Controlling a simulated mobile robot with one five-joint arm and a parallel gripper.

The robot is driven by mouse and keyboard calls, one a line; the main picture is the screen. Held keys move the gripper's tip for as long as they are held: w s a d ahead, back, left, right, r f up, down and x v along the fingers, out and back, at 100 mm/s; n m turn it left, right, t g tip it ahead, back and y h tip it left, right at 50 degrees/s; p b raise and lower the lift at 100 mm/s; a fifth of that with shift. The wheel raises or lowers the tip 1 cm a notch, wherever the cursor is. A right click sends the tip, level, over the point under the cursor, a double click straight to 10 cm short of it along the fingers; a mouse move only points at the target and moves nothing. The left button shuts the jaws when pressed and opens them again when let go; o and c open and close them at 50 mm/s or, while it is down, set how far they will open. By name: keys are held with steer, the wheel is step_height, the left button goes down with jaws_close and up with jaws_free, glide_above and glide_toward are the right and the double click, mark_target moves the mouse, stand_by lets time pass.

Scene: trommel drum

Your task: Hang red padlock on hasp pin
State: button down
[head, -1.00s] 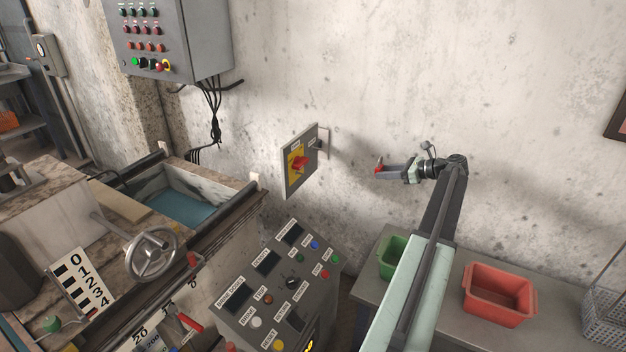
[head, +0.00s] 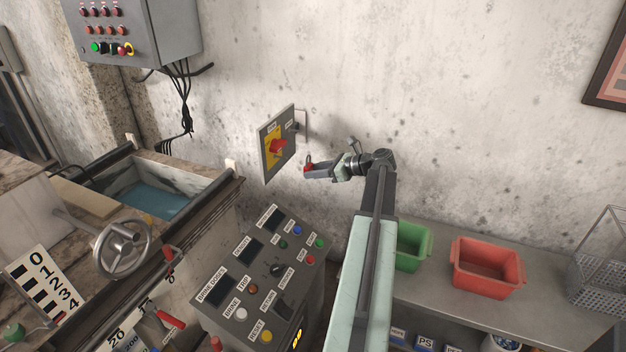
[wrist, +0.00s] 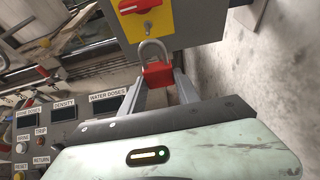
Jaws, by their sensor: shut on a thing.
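The red padlock (wrist: 157,74) is held between the fingers of my gripper (wrist: 160,92), its silver shackle pointing up and away from the wrist. In the head view the padlock (head: 308,166) is a small red shape at the tip of my gripper (head: 316,170), just right of the isolator panel. The isolator panel (head: 267,168) is a grey plate on the wall with a yellow field and a red rotary switch (head: 278,146). The switch also shows in the wrist view (wrist: 137,5), above the shackle. The padlock appears apart from the panel.
A sloped control console (head: 262,280) stands below the panel. A green bin (head: 411,247) and a red bin (head: 487,268) sit on a bench at the right. A grey button box (head: 140,35) hangs at upper left.

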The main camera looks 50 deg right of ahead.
mark_target(308, 166)
steer(key=shift+w+a+r+b+x, duration=0.15)
steer(key=shift+r+b+x, duration=0.15)
steer(key=shift+x, duration=1.35)
steer(key=shift+w+a+r+b+x, duration=0.15)
steer(key=shift+r+x, duration=0.25)
steer(key=shift+x, duration=1.3)
steer(key=shift+a+r+b+x, duration=0.15)
steer(key=shift+r+b+x, duration=0.15)
steer(key=shift+x, duration=1.35)
steer(key=c, duration=0.8)
jaws_free()
steer(key=shift+s+r, duration=0.1)
steer(key=p+v, duration=0.3)
steer(key=v, duration=0.4)
steer(key=shift+s+d+r, duration=0.1)
steer(key=shift+s, duration=0.2)
